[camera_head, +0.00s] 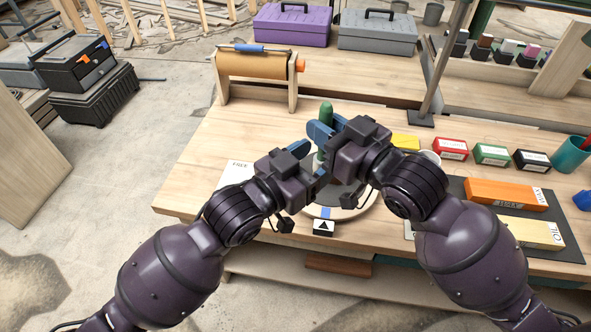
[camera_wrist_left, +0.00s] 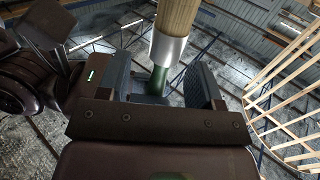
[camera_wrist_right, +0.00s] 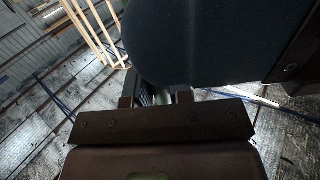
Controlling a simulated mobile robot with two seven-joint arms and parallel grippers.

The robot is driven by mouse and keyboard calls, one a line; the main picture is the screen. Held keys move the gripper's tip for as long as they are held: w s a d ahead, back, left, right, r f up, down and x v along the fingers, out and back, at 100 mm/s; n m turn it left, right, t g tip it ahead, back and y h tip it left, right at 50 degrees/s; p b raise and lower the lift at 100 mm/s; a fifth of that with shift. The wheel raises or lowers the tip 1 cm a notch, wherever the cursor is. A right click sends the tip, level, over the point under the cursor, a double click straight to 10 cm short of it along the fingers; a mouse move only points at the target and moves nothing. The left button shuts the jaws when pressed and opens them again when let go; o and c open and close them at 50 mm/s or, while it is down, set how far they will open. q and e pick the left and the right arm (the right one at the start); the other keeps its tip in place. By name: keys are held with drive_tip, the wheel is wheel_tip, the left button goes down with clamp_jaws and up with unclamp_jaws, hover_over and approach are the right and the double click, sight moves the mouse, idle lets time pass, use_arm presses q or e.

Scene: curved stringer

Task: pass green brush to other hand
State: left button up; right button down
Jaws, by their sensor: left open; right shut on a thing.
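The green brush (camera_head: 326,113) stands roughly upright between my two grippers, its rounded green end above them. My right gripper (camera_head: 332,129) is shut on it, above and to the right of my left gripper (camera_head: 309,151). In the left wrist view, the brush's wooden part and silver band (camera_wrist_left: 170,46) lead to a green part between the left gripper's spread fingers (camera_wrist_left: 160,84). That gripper is open around the brush; contact cannot be told. In the right wrist view, a large dark surface hides most of the brush and the right fingers.
A round pale board (camera_head: 340,208) lies under the grippers on the wooden bench (camera_head: 190,190). A paper roll stand (camera_head: 258,68) is behind left. Small coloured boxes (camera_head: 492,153), a teal cup (camera_head: 569,155) and orange box (camera_head: 505,194) are at right.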

use_arm(q)
drive_tip(key=shift+x, duration=0.8)
drive_tip(key=c, duration=0.9)
drive_tip(key=shift+c, duration=0.5)
use_arm(e)
drive_tip(key=c, duration=0.9)
unclamp_jaws()
drive_tip(key=shift+c, duration=0.2)
drive_tip(key=shift+s+d, duration=0.1)
